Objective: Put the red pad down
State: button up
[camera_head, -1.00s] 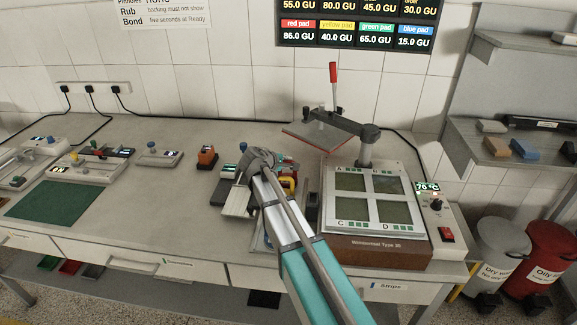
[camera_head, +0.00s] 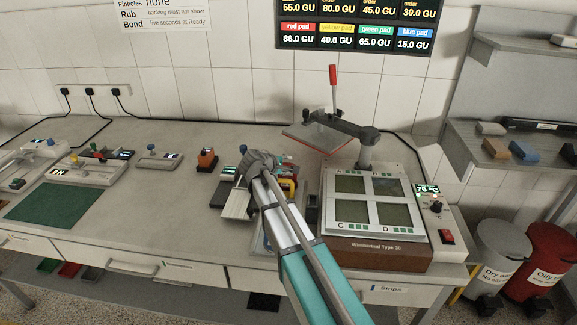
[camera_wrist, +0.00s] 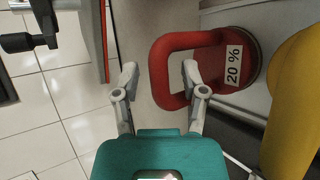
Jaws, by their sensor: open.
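The red pad (camera_wrist: 214,42) has a looped red handle and a white "20 %" label, and sits at the upper right of the wrist view. My gripper (camera_wrist: 159,75) is open. Its right finger overlaps the opening of the red handle, and its left finger is outside the loop. The handle's left bar lies between the fingers in the picture; I cannot tell whether either finger touches it. In the head view my gripper (camera_head: 262,162) is over the bench beside the press, and my arm hides most of the red pad.
A yellow handle (camera_wrist: 295,105) stands close beside the red pad. The press (camera_head: 364,210) with its raised plate (camera_head: 318,137) stands to the right. Bare bench (camera_head: 170,205) lies left of my gripper.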

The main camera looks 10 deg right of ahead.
jog(key=shift+r, duration=0.15)
jog(key=p+v, duration=0.6)
jog(key=v, duration=0.6)
dwell(0.6)
